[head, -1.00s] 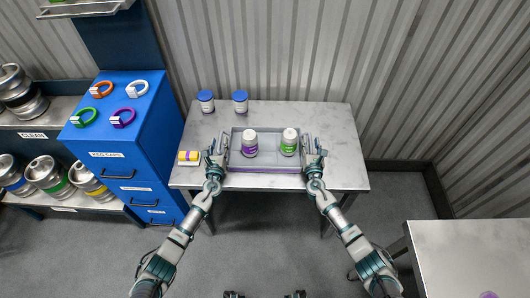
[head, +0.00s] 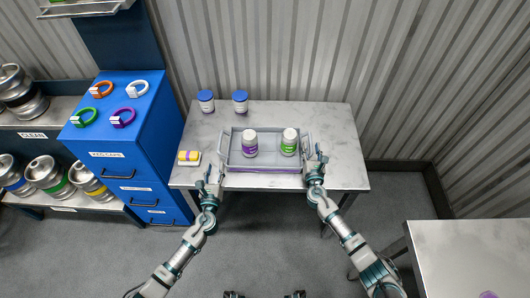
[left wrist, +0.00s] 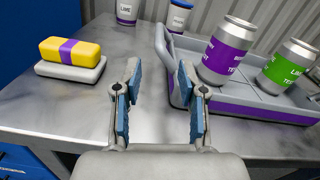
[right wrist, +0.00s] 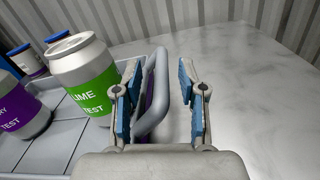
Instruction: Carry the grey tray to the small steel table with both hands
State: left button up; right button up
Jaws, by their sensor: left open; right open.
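The grey tray (head: 262,165) with a purple lower edge lies on the steel table against the wall. A purple-label can (head: 250,142) and a green-label can (head: 289,142) stand upright in it. My left gripper (head: 211,178) is open and empty, off the tray's front left corner. The tray's left handle (left wrist: 162,43) is ahead and right of its fingers in the left wrist view. My right gripper (head: 314,162) is open at the tray's right end. The right handle (right wrist: 157,90) shows between its open fingers. Another steel table (head: 470,250) shows at lower right.
A yellow and purple sponge (head: 189,156) on a pale holder is left of the tray. Two blue-lidded jars (head: 206,101) (head: 240,101) stand behind it. A blue cabinet (head: 125,150) stands left of the table. The table's right side is clear.

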jog(key=s, duration=0.9)
jog(key=shift+s+a+f, duration=0.1)
jog(key=shift+s, duration=0.05)
pick_arm(q)
jog(key=shift+s, duration=0.1)
pick_arm(e)
jog(key=shift+f, duration=0.1)
